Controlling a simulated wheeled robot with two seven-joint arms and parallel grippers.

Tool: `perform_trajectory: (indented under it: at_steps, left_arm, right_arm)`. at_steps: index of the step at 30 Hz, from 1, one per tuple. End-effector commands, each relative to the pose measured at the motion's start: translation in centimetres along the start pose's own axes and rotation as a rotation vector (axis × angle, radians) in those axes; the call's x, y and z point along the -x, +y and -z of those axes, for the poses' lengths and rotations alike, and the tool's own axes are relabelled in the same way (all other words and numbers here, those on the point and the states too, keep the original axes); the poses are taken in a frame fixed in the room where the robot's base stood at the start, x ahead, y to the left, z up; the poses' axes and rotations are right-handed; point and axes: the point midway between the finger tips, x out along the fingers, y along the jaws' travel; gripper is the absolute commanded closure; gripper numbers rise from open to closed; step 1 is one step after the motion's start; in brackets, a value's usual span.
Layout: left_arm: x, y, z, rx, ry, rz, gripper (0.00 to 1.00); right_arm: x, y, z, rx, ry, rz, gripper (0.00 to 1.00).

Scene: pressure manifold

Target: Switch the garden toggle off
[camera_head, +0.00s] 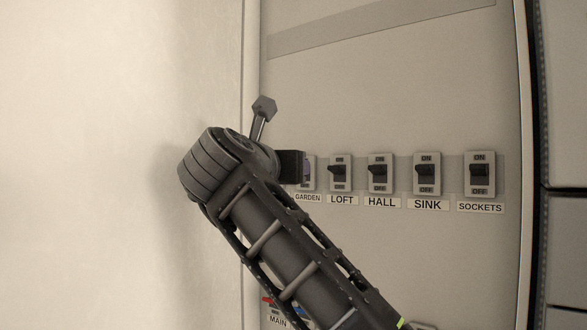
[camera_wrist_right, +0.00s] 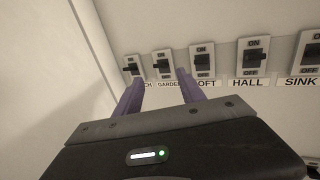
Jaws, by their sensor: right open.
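The garden toggle (camera_head: 311,184) is a small pale switch plate above the GARDEN label, mostly hidden behind my right gripper in the head view. In the right wrist view the garden toggle (camera_wrist_right: 162,66) shows its dark lever, but I cannot tell clearly if it is up or down. My right gripper (camera_head: 304,171) is at that toggle in the head view. In the wrist view my right gripper (camera_wrist_right: 160,79) has its purple fingers apart, one on each side of the garden plate in the picture, with nothing held. Contact cannot be told. My left gripper is not in view.
The loft (camera_head: 340,172), hall (camera_head: 380,172), sink (camera_head: 427,173) and sockets (camera_head: 480,174) switches run to the right. Another switch (camera_wrist_right: 132,68) sits left of garden. A grey lever (camera_head: 263,110) shows behind my wrist. The MAIN label (camera_head: 278,321) is below.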

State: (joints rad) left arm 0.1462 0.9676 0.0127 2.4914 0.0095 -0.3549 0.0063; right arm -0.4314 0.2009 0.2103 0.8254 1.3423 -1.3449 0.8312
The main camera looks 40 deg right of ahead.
Motion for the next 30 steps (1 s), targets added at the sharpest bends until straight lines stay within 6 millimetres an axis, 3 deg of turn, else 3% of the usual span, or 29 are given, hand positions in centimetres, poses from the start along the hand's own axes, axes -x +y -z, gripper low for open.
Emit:
perform_trajectory:
  at_steps: [5, 18, 29, 30]
  left_arm:
    - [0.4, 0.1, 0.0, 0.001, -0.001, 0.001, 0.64]
    - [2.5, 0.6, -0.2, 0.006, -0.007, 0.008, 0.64]
    - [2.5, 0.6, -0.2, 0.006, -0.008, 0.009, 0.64]
    - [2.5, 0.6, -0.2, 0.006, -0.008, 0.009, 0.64]
  right_arm:
    - [-1.1, 0.0, -0.1, 0.002, 0.001, 0.004, 0.53]
    - [-7.2, 0.0, -0.2, 0.002, 0.001, 0.003, 0.53]
    - [-7.8, 0.0, 0.1, 0.001, 0.0, 0.0, 0.53]
    - [-7.8, 0.0, 0.0, 0.001, 0.0, 0.0, 0.56]
